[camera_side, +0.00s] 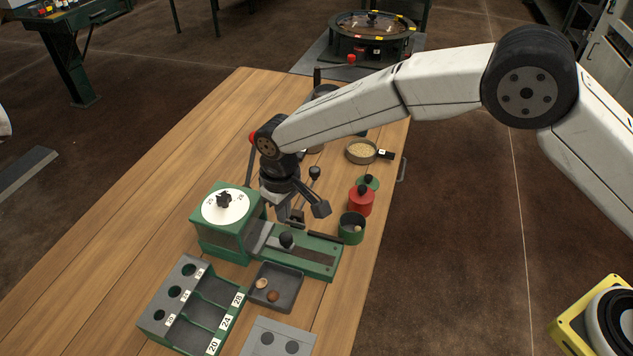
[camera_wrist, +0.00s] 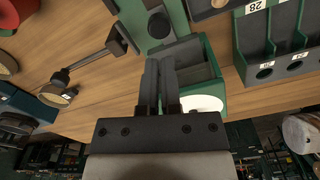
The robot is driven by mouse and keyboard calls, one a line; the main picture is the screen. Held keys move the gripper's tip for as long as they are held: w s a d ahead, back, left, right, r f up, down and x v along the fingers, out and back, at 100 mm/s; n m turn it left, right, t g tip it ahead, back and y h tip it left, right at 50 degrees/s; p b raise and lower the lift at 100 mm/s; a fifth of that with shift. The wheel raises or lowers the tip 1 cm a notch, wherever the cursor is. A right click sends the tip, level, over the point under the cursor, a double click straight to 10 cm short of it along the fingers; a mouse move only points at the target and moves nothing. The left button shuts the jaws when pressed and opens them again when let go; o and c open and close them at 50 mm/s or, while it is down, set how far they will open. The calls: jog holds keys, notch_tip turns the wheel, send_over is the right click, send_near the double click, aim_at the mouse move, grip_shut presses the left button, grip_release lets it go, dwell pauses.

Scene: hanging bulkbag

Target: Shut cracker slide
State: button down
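The cracker (camera_side: 225,238) is a green box with a white numbered dial (camera_side: 238,207) on top. A green track (camera_side: 318,258) runs from it to the right, carrying a slide with a black knob (camera_side: 286,239). The knob stands apart from the box, with a grey surface between them. In the wrist view the knob (camera_wrist: 159,25) is beyond my fingertips and the dial (camera_wrist: 201,103) is partly hidden by my gripper. My gripper (camera_wrist: 160,66) points down above the grey part beside the box. Its fingers are together, with nothing seen between them.
A black-headed tool (camera_side: 320,208) is close to my gripper. A green cup (camera_side: 351,228), a red pot (camera_side: 361,200) and a pan (camera_side: 362,151) stand behind the track. A dark tray (camera_side: 276,287) with two nuts and a numbered sorting rack (camera_side: 192,307) sit in front.

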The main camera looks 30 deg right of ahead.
aim_at(290, 245)
jog(key=s+f+m+t+y, duration=0.1)
jog(key=s+m, duration=0.1)
jog(key=m, duration=0.1)
jog(key=s+d+f+m+t+y, duration=0.1)
jog(key=s+m, duration=0.1)
jog(key=m, duration=0.1)
jog(key=s+d+f+m+t, duration=0.1)
jog(key=m, duration=0.2)
jog(key=shift+s+f+t+y, duration=0.35)
jog(key=shift+s+t+y, duration=0.05)
jog(key=s+d+r+m+t+y, duration=0.1)
jog(key=s+d+r+m+t, duration=0.1)
jog(key=s+d+m+t, duration=0.2)
jog(key=shift+s+d+r+m+y, duration=0.3)
jog(key=shift+s+d+m, duration=0.6)
jog(key=shift+s+m, duration=1.1)
jog(key=shift+w+f+m, duration=0.2)
jog(key=shift+w+m, duration=0.1)
jog(key=shift+w, duration=0.15)
jog(key=x, duration=0.7)
jog(key=r+x, duration=0.1)
jog(key=x, duration=0.2)
jog(key=shift+w+a+f, duration=0.3)
jog(key=shift+w+a, duration=0.1)
jog(key=shift+w, duration=0.2)
jog(key=shift+w+a, duration=0.35)
jog(key=shift+w, duration=0.2)
jog(key=shift+w+a, duration=0.3)
jog(key=shift+w, duration=0.2)
